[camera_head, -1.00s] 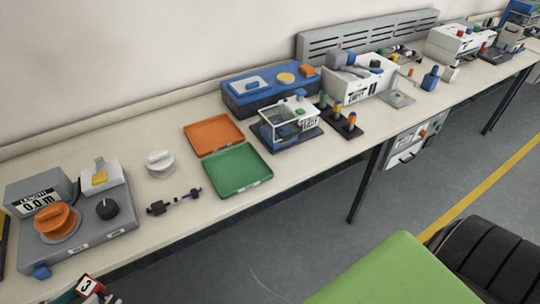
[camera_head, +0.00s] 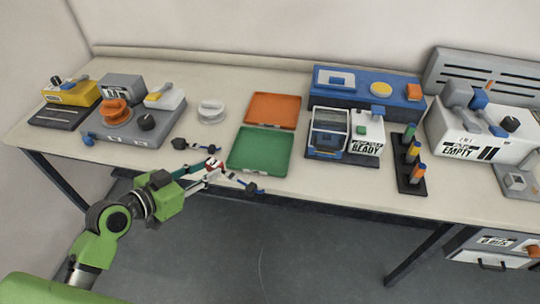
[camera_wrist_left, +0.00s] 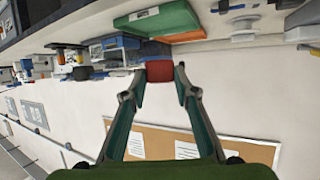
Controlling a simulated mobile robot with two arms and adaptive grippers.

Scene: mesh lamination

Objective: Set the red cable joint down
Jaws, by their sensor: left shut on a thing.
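My left gripper (camera_head: 207,170) is shut on a red block, the red cable joint (camera_head: 214,164), in the head view. It is near the table's front edge, just left of the green tray (camera_head: 260,150). In the left wrist view the red joint (camera_wrist_left: 160,71) sits between the two fingertips (camera_wrist_left: 160,77). A dark piece with a blue end (camera_head: 248,187) shows just right of the gripper; I cannot tell whether it is joined to the red one. Its height above the table is unclear. My right gripper is not in view.
A black and blue cable piece (camera_head: 196,146) lies on the table behind the gripper. Behind are a white spool (camera_head: 211,111) and an orange tray (camera_head: 271,110). A grey length-measuring device (camera_head: 135,127) stands left, a READY machine (camera_head: 345,135) right. The green tray is empty.

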